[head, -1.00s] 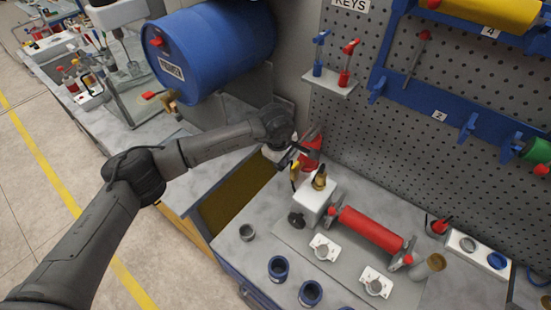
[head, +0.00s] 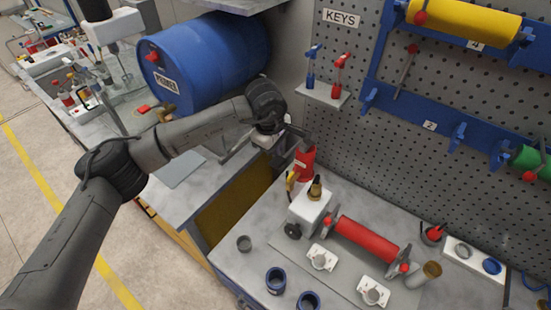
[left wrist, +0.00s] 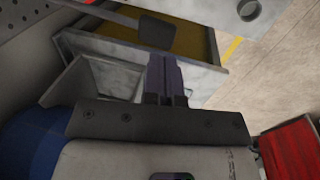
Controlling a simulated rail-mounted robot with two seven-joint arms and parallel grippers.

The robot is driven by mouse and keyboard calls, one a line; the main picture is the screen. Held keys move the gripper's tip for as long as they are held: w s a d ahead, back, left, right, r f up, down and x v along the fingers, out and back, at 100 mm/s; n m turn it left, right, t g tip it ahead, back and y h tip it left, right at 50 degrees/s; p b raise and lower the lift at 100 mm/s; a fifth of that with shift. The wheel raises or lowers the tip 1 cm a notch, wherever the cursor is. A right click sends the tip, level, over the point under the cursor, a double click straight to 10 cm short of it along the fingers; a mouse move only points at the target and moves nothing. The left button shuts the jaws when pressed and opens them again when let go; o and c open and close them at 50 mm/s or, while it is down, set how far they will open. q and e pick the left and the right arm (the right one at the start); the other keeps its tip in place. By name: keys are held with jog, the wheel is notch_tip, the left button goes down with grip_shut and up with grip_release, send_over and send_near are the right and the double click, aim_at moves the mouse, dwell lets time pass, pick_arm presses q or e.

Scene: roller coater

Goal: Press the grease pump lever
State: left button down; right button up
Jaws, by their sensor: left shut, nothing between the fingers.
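The grease pump looks to be the red body (head: 304,161) at the back of the bench, beside the wall. Its dark lever (head: 301,138) sticks out above it toward my left gripper. In the left wrist view the lever (left wrist: 156,34) shows as a thin rod with a flat dark paddle end. My left gripper (left wrist: 164,58) is shut and empty, with its fingertips right by the paddle's edge; I cannot tell whether they touch. In the head view my wrist largely hides the fingers. My right gripper is in neither view.
A blue drum (head: 205,62) lies left of the pump. An open ochre-floored bay (head: 235,203) is below my left wrist. A white block with a brass fitting (head: 309,207) and a red roller (head: 367,239) stand in front. The pegboard (head: 385,140) closes off the back.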

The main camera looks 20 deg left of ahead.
pick_arm(q)
jog(key=shift+s+r, duration=0.15)
jog(key=shift+r, duration=1.35)
